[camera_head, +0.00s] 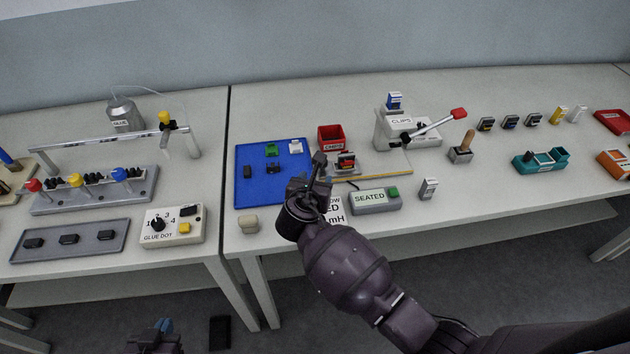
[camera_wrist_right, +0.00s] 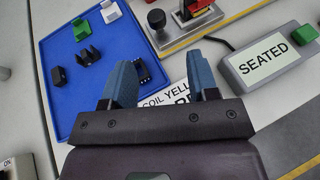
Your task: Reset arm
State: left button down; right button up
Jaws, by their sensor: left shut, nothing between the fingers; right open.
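My right gripper (camera_head: 318,172) reaches over the front of the right-hand table, between the blue tray and the press fixture; in the right wrist view (camera_wrist_right: 162,82) its two blue fingers stand apart with nothing held. A small black connector (camera_wrist_right: 150,71) lies on the tray just beyond the fingers. My left gripper (camera_head: 163,326) is at the bottom edge of the head view, in front of the tables and touching nothing I can see. It is shut and mostly cut off by the picture edge.
The blue tray (camera_head: 242,187) holds green, white and black connectors. Near my right gripper are a red bin (camera_head: 331,136), a fixture (camera_wrist_right: 187,22) and the SEATED box (camera_head: 376,199). A clip press (camera_head: 399,133) with a red-tipped lever stands behind. The GLUE DOT box (camera_head: 172,227) is on the left table.

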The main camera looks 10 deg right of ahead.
dwell(0.6)
jog(key=shift+w+a+m+y, duration=0.1)
jog(key=shift+a+m+y, duration=0.25)
jog(key=shift+m, duration=0.75)
jog(key=s+d+m+y, duration=0.2)
jog(key=d+m, duration=0.1)
jog(key=m, duration=0.5)
jog(key=s+d+m+t+y, duration=0.1)
jog(key=s+d+m+y, duration=0.1)
jog(key=m, duration=0.6)
jog(key=s+d+m+y+b, duration=0.1)
jog(key=s+d+m, duration=0.3)
jog(key=m, duration=0.4)
jog(key=shift+s+t+y, duration=0.25)
jog(key=shift+t+y, duration=0.15)
jog(key=shift+y, duration=0.45)
jog(key=s+d+f+m+g+h, duration=0.1)
jog(key=s+d+f, duration=0.2)
jog(key=s, duration=0.3)
jog(key=s+d+f+m+g+h, duration=0.1)
jog(key=s+d+f+m, duration=0.1)
jog(key=s+d, duration=0.3)
jog(key=s+d+f+m, duration=0.1)
jog(key=s+d+f, duration=0.3)
jog(key=s, duration=0.3)
jog(key=shift+s+d+f+m+g+h+b, duration=0.3)
jog(key=shift+s+f+g+h+b, duration=0.1)
jog(key=shift+f+b, duration=0.1)
